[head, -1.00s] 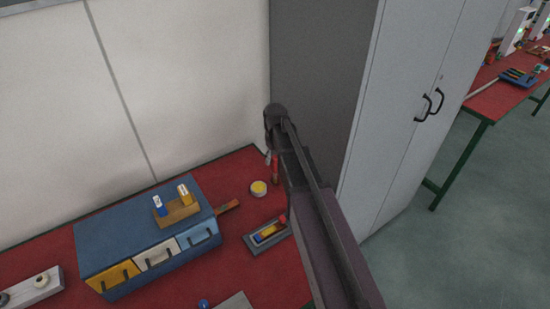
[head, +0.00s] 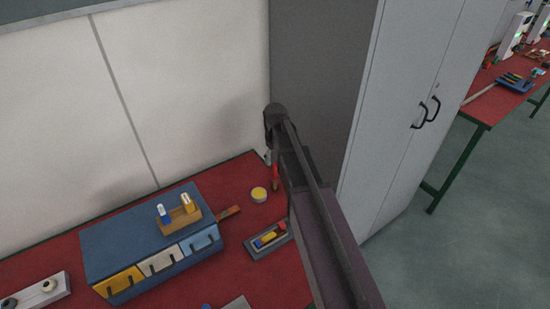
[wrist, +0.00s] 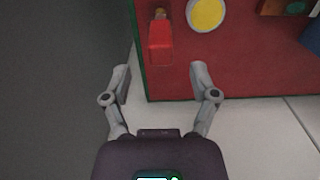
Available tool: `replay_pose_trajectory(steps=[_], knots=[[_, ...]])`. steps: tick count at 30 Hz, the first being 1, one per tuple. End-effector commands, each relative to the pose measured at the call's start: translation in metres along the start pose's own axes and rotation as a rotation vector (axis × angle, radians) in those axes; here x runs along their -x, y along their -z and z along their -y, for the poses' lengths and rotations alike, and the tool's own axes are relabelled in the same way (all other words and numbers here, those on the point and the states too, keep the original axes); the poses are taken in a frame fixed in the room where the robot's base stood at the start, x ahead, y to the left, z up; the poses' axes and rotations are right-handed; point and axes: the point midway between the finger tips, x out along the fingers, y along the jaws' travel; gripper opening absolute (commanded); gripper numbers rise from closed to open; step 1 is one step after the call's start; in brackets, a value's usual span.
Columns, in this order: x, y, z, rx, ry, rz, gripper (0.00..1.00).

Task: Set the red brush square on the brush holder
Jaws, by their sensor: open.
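A red piece with a small brown end, which I take for the red brush (wrist: 160,42), lies on the red table near its edge in the wrist view. It also shows below my arm's end in the head view (head: 275,172). My gripper (wrist: 160,70) is open and empty, its fingertips spread to either side and just short of the red piece. In the head view my gripper (head: 268,157) is mostly hidden behind my arm. A tan stand (head: 181,221) on the blue drawer box holds blue-and-white and yellow-and-white pieces upright; I cannot tell if it is the brush holder.
A yellow-topped disc (wrist: 207,14) lies beside the red piece. A grey tray (head: 253,253) holds blue, yellow and red pieces. The blue drawer box (head: 130,235) stands left. A grey cabinet (head: 320,85) rises close on the right, and the wall (head: 190,80) is behind.

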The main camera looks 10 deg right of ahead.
Motion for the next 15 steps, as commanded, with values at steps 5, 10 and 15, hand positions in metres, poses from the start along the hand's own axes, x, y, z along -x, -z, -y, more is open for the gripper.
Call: replay_pose_trajectory(steps=[5,10,15], knots=[[0.020,0.000,0.000,0.000,0.000,0.000,0.76],[0.034,0.000,0.000,0.000,0.000,0.000,0.76],[0.047,0.000,0.000,0.000,0.000,0.000,0.76]])
